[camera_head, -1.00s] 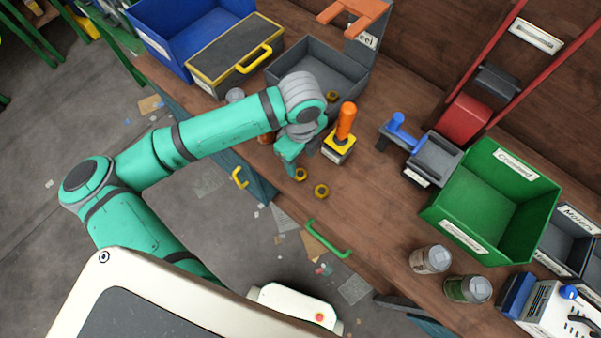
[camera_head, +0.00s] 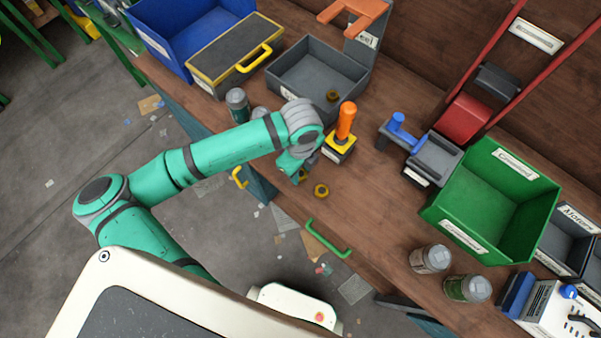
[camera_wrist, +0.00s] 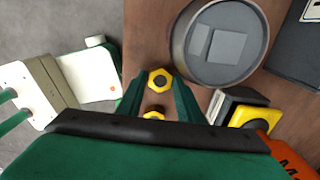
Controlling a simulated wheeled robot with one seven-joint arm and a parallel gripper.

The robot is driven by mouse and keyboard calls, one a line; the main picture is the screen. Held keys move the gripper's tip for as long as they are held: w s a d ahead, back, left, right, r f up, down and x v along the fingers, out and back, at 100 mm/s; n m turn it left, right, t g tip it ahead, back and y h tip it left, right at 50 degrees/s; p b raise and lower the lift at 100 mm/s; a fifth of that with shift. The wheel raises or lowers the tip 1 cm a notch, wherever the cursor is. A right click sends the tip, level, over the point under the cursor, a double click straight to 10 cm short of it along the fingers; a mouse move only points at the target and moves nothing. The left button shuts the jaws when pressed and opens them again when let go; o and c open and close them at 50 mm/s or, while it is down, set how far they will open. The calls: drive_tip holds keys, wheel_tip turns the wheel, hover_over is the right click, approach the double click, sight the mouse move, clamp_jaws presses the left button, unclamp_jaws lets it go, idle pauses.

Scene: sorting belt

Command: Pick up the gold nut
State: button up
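Gold nuts lie on the brown bench. One gold nut (camera_head: 321,191) sits in the open near the front edge. Another (camera_head: 302,176) lies just to its left, partly covered by my gripper (camera_head: 295,174). A third (camera_head: 333,95) is in the grey bin. In the wrist view, my gripper (camera_wrist: 158,97) is open, with its two green fingers apart. One nut (camera_wrist: 159,80) shows near the fingertips and another (camera_wrist: 153,115) shows lower between the fingers, partly cut off by the gripper body. I cannot tell how high the fingers are above them.
An orange-handled tool with a yellow and black base (camera_head: 341,148) stands close right of my gripper. The grey bin (camera_head: 290,88) is behind. A dark jar (camera_head: 237,103) stands left of it. A green crate (camera_head: 437,213) is at right. The bench between tool and crate is mostly clear.

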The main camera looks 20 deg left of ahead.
drive_tip(key=c, duration=0.6)
